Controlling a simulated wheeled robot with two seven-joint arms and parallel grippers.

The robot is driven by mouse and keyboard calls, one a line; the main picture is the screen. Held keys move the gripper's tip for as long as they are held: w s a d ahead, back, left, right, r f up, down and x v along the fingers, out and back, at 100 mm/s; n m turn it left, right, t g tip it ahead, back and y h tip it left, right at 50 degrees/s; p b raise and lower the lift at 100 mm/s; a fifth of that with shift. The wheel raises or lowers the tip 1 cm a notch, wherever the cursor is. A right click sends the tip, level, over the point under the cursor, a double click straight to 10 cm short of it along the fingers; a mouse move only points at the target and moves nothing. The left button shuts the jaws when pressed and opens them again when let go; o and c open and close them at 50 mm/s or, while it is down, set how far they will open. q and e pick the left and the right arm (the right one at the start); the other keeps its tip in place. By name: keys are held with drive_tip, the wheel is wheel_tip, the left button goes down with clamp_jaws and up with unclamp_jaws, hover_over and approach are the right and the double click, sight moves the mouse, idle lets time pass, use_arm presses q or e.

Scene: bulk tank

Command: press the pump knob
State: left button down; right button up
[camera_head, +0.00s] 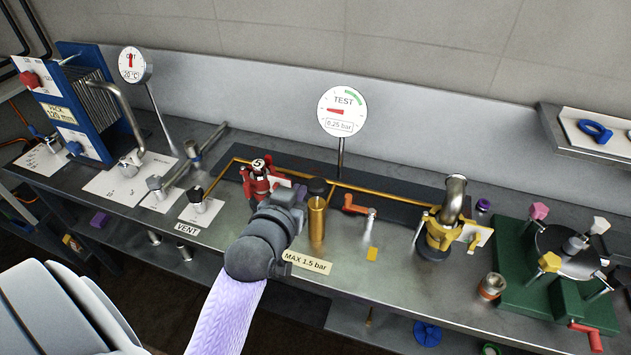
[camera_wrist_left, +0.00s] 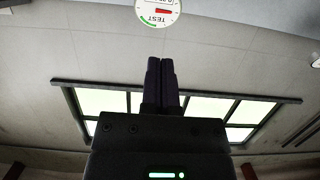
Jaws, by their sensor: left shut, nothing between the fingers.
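The pump is a brass cylinder (camera_head: 317,220) standing upright on the bench, with a dark round knob (camera_head: 318,187) on top. My left gripper (camera_head: 299,192) is shut and empty, just left of the knob in the head view. I cannot tell whether it touches the knob. In the left wrist view the closed fingers (camera_wrist_left: 161,75) point toward the wall and the TEST gauge (camera_wrist_left: 158,12); the pump does not show there. The TEST gauge (camera_head: 342,110) carries a 0.25 bar label. My right gripper is not in view.
A red fitting (camera_head: 259,177) stands left of my gripper. Right of the pump are an orange-handled valve (camera_head: 356,206) and a yellow clamp with a bent pipe (camera_head: 440,232). A "MAX 1.5 bar" label (camera_head: 307,262) lies in front. The bench front there is mostly clear.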

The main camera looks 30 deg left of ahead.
use_arm(q)
drive_tip(key=b, duration=0.2)
hover_over(315, 189)
wheel_tip(315, 189, down, 3)
drive_tip(key=shift+r, duration=0.2)
wheel_tip(315, 189, down, 3)
drive_tip(key=shift+r+b, duration=0.15)
drive_tip(key=shift+b, duration=0.25)
drive_tip(key=shift+f, duration=0.55)
